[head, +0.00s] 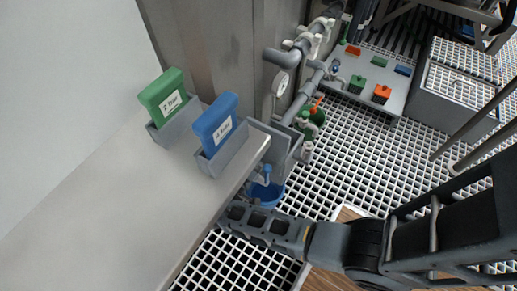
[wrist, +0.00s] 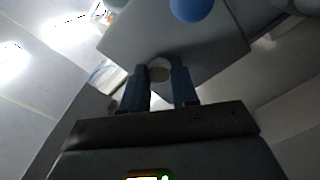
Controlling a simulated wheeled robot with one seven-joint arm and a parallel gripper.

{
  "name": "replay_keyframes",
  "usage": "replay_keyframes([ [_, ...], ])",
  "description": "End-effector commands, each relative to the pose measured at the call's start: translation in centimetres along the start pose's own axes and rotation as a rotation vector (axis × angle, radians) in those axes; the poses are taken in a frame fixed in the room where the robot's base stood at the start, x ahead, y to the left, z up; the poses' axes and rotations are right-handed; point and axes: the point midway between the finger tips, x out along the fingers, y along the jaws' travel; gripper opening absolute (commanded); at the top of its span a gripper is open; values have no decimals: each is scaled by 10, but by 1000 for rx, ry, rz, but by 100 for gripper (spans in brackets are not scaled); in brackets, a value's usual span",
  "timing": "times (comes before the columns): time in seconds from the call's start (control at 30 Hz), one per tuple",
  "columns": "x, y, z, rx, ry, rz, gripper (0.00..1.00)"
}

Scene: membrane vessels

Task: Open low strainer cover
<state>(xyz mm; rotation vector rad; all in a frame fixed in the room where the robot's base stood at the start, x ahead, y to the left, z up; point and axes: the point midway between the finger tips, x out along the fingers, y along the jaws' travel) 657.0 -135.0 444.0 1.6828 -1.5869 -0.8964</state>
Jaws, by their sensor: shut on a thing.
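My gripper (wrist: 160,74) shows in the wrist view with its two blue fingers closed on either side of a small pale round knob (wrist: 159,66). The knob sits at the edge of a flat grey plate (wrist: 130,38), which looks like the low strainer cover. I cannot tell from this view whether the plate is ajar. In the head view my arm reaches left, low beside the pale bench, and the fingertips are hidden behind the bench edge. The strainer cover cannot be made out in the head view.
The pale bench (head: 95,200) carries a green block (head: 165,97) and a blue block (head: 215,125) in grey holders. A blue bucket (head: 268,192) stands just above my arm. Open grating (head: 350,150) lies to the right.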

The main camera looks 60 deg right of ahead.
Motion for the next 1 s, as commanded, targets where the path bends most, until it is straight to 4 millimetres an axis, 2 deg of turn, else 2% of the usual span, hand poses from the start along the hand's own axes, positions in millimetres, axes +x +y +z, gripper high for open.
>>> replay_keyframes([
  [0.27,0,-1,0,-3,0,-2,0],
  [0.3,0,-1,0,-3,0,-2,31],
  [0.57,0,0,0,-2,0,-1,55],
  [0.83,-2,0,0,-1,0,-2,55],
  [1.0,-23,-1,0,-3,3,-4,55],
])
